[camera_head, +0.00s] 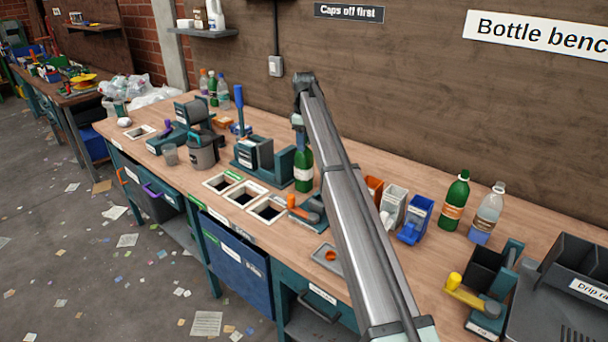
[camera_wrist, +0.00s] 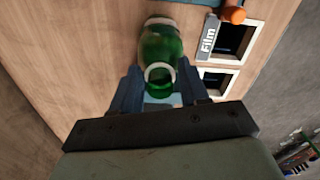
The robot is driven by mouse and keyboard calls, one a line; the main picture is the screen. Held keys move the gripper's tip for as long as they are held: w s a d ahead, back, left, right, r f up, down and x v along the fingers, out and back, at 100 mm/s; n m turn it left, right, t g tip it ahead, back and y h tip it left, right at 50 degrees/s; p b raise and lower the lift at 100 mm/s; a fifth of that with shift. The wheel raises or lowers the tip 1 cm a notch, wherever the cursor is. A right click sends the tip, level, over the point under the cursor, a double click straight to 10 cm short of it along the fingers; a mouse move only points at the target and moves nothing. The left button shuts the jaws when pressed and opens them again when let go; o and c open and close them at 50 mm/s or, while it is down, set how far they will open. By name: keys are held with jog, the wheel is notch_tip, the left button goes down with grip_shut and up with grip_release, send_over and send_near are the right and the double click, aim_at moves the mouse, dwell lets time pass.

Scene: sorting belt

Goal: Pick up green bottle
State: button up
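A green bottle with a white label (camera_head: 303,174) stands upright on the bench, beside a teal fixture and behind the square bench openings. My gripper (camera_head: 299,122) is above it, pointing down at its top. In the wrist view the green bottle (camera_wrist: 160,44) is seen from above, its narrow upper end with a pale ring lying between the two dark fingers of my gripper (camera_wrist: 159,76). The fingers lie close on both sides. I cannot tell whether they touch the bottle.
The teal fixture (camera_head: 262,158) is close by the bottle. An orange-handled tool (camera_head: 308,210) lies in front. Small bins (camera_head: 414,219), another green bottle (camera_head: 455,201) and a clear bottle (camera_head: 486,212) stand to the right. My arm hides part of the bench.

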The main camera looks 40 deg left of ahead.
grip_shut()
dwell(0.3)
jog(key=shift+r, duration=0.1)
